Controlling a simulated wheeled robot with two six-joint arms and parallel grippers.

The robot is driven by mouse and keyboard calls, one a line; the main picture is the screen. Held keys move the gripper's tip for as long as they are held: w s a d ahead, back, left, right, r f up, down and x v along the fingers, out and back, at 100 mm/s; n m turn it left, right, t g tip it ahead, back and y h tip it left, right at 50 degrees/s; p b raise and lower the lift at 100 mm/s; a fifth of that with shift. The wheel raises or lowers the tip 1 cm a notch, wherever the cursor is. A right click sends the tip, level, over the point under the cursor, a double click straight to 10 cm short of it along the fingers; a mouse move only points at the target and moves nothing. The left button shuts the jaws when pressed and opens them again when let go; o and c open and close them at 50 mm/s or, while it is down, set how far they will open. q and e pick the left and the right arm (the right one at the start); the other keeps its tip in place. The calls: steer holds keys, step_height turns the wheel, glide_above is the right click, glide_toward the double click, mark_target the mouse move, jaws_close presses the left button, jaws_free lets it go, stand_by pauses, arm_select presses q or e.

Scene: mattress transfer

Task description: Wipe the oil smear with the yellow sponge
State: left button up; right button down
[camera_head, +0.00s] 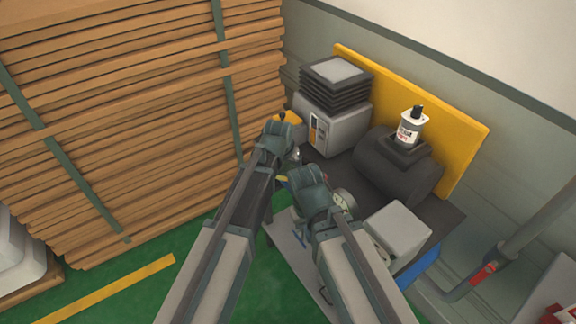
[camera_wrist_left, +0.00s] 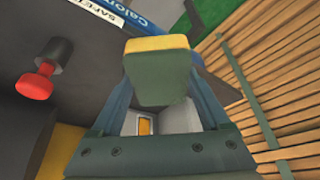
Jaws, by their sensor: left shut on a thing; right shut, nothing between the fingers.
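The yellow sponge (camera_wrist_left: 158,44) has a dark green face and sits between the fingers of my left gripper (camera_wrist_left: 160,82), which is shut on it. In the head view a small yellow patch shows by my left gripper (camera_head: 284,122), in front of the grey machine; I cannot tell whether it is the sponge. My right gripper (camera_head: 298,157) is shut and empty, to the right of the left one and largely hidden by its own wrist. I cannot make out the oil smear in either view.
The dark bench holds the grey machine (camera_head: 338,125) with black trays (camera_head: 336,80), a black cylinder (camera_head: 402,168) with a white bottle (camera_head: 411,126) on top, and a grey box (camera_head: 396,231). A yellow panel (camera_head: 455,135) stands behind. Stacked planks (camera_head: 120,110) stand left. A red knob (camera_wrist_left: 36,86) is near the sponge.

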arm_select(q)
steer(key=shift+f+b, duration=0.7)
steer(key=shift+f, duration=0.1)
steer(key=shift+w+d+r, duration=0.1)
steer(key=shift+w+d, duration=0.4)
steer(key=shift+d, duration=0.25)
steer(key=shift+w+d+r, duration=0.1)
steer(key=shift+w+d, duration=0.4)
steer(key=shift+d, duration=0.2)
steer(key=shift+d, duration=0.1)
steer(key=shift+w+d+f, duration=0.2)
steer(key=shift+w+d, duration=0.6)
steer(key=shift+d, duration=0.3)
steer(key=shift+w+d, duration=0.1)
steer(key=shift+d, duration=0.15)
